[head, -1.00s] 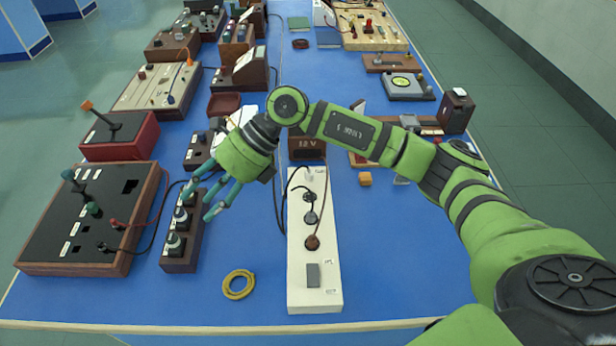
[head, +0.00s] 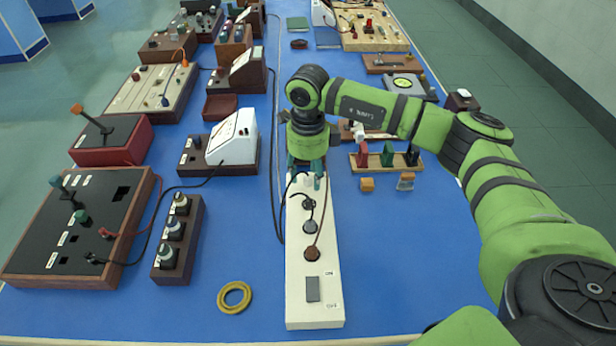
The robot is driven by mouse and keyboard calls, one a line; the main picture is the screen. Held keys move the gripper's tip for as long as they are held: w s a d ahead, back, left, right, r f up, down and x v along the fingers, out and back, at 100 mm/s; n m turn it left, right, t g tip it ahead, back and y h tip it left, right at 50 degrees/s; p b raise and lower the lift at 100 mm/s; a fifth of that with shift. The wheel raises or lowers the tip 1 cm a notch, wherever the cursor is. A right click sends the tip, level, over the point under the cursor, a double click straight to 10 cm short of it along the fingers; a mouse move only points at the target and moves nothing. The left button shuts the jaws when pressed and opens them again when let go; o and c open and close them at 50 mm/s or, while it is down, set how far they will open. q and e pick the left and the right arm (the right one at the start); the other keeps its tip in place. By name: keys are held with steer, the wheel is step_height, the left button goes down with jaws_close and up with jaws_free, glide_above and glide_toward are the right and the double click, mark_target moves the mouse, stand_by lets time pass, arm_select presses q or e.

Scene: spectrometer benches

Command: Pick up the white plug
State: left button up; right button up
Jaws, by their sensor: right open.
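The white plug (head: 308,180) sits at the far end of the long white power strip (head: 297,268), partly hidden by my right gripper. My right gripper (head: 305,177) points down over that far end, open, with its teal fingers to either side of the white plug. Whether the fingers touch it I cannot tell. Nearer along the strip are a black plug (head: 308,204), a grey plug (head: 310,227) and a brown plug (head: 312,254) with cords. My left gripper is out of view.
A black cable (head: 276,205) runs along the strip's left side. A wooden block with several knobs (head: 194,212) and a yellow ring (head: 234,297) lie to the left. A rack with coloured pieces (head: 372,160) stands right of my gripper. The blue table right of the strip is mostly clear.

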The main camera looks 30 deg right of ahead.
steer(key=shift+f, duration=0.2)
jaws_close()
steer(key=shift+r, duration=0.15)
